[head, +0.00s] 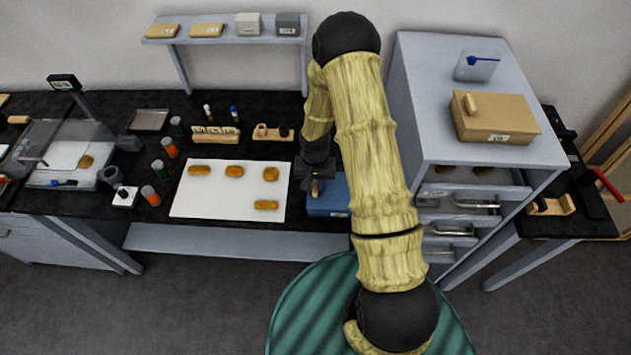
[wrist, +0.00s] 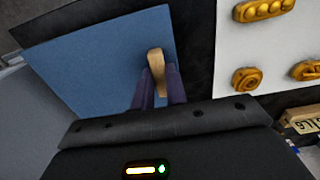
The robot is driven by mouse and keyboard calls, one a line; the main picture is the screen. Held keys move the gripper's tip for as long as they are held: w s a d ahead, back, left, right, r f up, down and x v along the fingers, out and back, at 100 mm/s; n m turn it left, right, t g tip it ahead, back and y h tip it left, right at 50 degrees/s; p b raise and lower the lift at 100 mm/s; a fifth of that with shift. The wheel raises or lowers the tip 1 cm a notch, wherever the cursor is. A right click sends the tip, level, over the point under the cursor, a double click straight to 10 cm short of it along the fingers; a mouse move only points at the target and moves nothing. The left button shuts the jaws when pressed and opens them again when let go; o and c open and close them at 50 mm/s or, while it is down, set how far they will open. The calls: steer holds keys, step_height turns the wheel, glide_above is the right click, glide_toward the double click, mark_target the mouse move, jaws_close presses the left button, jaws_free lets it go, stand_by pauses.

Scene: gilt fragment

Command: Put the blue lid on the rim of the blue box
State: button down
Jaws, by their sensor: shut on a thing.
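The blue lid (wrist: 95,65) is a flat blue panel with a wooden handle (wrist: 156,58). My gripper (wrist: 160,80) is shut on that handle, its dark fingers on either side of it. In the head view my gripper (head: 316,187) is at the right end of the table, just right of the white sheet. The blue box (head: 327,207) is there beneath it, with a pale label on its front. My arm hides its right part. I cannot tell whether the lid touches the box's rim or is slightly above it.
A white sheet (head: 228,205) with several golden-brown pieces lies left of the box. A grey drawer cabinet (head: 405,120) stands close on the right, with a tan box (head: 495,122) on top. A wooden holder (head: 273,134) with small items stands behind. Bottles stand farther left.

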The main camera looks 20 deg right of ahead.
steer(key=c, duration=1.4)
jaws_free()
steer(key=shift+w+d, duration=0.1)
steer(key=shift+w+r, duration=0.1)
steer(key=shift+r, duration=0.55)
step_height(320, 180, up, 11)
steer(key=b, duration=0.2)
steer(key=shift+f, duration=0.15)
